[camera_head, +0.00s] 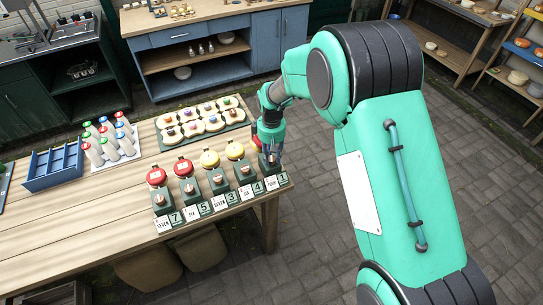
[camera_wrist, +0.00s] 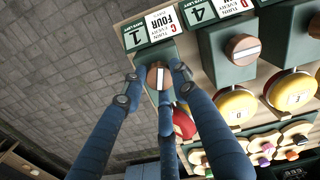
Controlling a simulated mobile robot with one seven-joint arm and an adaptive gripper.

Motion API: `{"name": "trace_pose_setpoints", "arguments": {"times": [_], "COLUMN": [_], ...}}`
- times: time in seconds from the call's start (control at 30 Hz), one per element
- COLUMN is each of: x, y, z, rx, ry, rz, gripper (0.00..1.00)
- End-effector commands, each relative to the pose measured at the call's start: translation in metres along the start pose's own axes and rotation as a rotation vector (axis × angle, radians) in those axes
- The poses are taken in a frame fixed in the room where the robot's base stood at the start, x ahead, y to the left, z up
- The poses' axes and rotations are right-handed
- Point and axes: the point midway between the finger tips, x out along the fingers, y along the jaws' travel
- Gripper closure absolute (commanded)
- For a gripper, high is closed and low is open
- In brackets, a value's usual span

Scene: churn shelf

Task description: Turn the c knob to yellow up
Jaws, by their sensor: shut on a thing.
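The c knob (camera_wrist: 154,78) is a round brown knob with a white line across it, on the dark green block at the end of the row. The card beside it (camera_wrist: 172,20) reads C and FOUR, with a green 1 tag (camera_wrist: 136,36). In the wrist view the line runs roughly up and down. My gripper (camera_wrist: 156,76) has its blue fingers around the knob, shut on it. In the head view my gripper (camera_head: 270,158) hides the knob. A red disc (camera_wrist: 184,123) sits behind the knob, partly covered by a finger; its facing is unclear.
The neighbouring station has its own knob (camera_wrist: 242,50) and a yellow disc (camera_wrist: 235,105). More stations with red and yellow discs (camera_head: 157,177) run left along the wooden table (camera_head: 70,232). Behind are a tray of coloured knobs (camera_head: 216,134), a bottle rack (camera_head: 129,157) and a blue crate (camera_head: 52,183).

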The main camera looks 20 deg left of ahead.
Motion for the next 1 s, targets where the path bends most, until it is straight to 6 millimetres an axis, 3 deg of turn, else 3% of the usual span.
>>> {"name": "trace_pose_setpoints", "arguments": {"times": [1.0], "x": [-0.0013], "y": [0.0006], "z": [-0.0008], "rx": [0.953], "ry": [0.002], "rz": [0.000], "gripper": [0.97]}}
